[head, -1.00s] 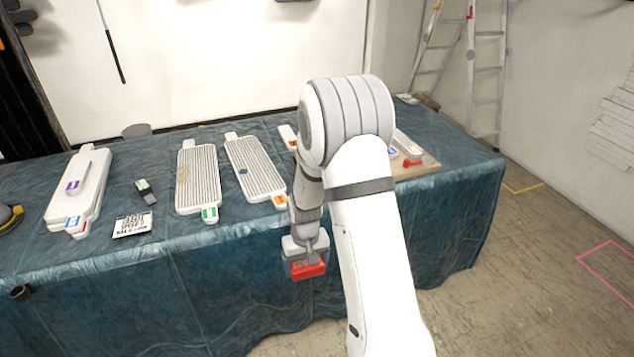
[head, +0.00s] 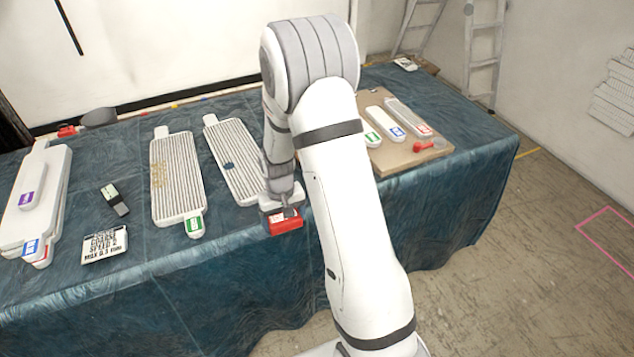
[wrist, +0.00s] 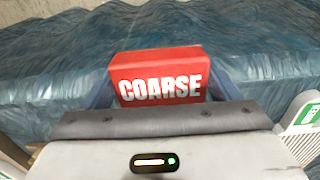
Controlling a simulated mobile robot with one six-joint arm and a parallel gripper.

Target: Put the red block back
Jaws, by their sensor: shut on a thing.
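The red block (head: 285,222) is in my gripper (head: 281,212), at the front edge of the table. In the wrist view the red block (wrist: 160,78) shows white lettering reading "COARSE" and sits between the two fingers of my gripper (wrist: 158,92). My gripper is shut on it. In the head view my own arm hides part of the table behind the block. Whether the block touches the cloth cannot be told.
A blue cloth covers the table (head: 130,285). Two ribbed boards (head: 178,178) (head: 232,165) lie left of my gripper. Further left are a sign (head: 104,245), a dark-and-green item (head: 115,198) and stacked white boards (head: 38,200). A wooden board (head: 440,160) with labelled pieces lies right.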

